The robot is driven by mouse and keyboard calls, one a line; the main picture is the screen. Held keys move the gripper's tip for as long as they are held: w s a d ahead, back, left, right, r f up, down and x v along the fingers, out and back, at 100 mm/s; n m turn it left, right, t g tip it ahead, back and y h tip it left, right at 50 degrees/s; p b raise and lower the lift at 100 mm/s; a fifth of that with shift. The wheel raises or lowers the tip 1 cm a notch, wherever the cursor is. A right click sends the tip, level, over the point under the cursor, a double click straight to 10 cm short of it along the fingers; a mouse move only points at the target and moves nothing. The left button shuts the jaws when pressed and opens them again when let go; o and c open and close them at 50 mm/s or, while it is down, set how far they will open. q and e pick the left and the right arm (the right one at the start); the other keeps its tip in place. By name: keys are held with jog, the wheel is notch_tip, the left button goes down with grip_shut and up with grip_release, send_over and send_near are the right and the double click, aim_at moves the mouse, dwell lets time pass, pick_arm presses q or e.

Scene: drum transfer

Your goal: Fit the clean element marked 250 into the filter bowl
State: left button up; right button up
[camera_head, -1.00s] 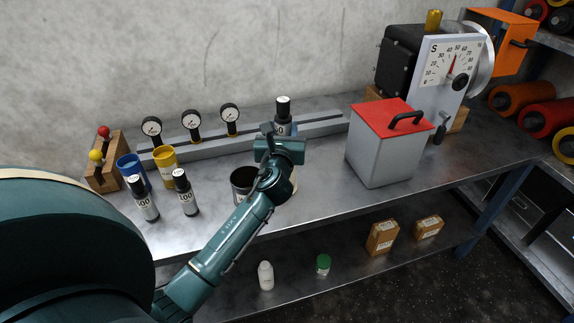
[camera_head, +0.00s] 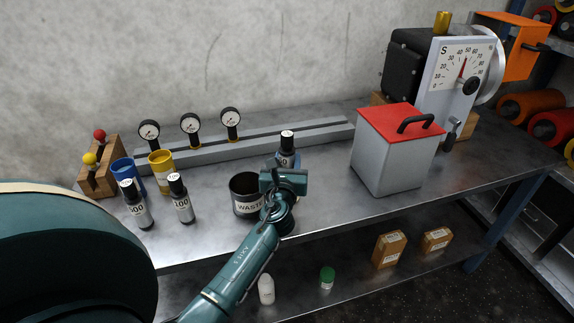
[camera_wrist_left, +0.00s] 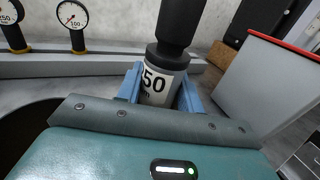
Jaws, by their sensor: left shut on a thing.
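My left gripper (camera_head: 286,166) is shut on a dark cylindrical element (camera_head: 288,143) with a black neck and a white label. In the left wrist view the element (camera_wrist_left: 158,78) stands between the two blue fingers, and its label reads "50" with the left part cut off. Two similar elements, marked 500 (camera_head: 137,207) and 100 (camera_head: 181,202), stand on the bench at the left. A blue cup (camera_head: 123,170) and a yellow cup (camera_head: 161,167) stand behind them. I cannot tell which thing is the filter bowl. My right gripper is not in view.
A dark container marked WASTE (camera_head: 247,207) stands just left of my gripper. A grey box with a red lid (camera_head: 392,160) stands to the right. A grey rail (camera_head: 265,138) with several gauges runs behind. Bench space is clear between gripper and box.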

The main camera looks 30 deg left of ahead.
pick_arm(q)
jog(key=shift+f, duration=0.25)
jog(key=shift+f+b, duration=0.25)
jog(key=shift+b, duration=0.2)
jog(key=o, duration=1.1)
jog(key=shift+s+f, duration=0.1)
jog(key=shift+f, duration=0.05)
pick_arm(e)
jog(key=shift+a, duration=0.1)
pick_arm(q)
jog(key=shift+o, duration=0.2)
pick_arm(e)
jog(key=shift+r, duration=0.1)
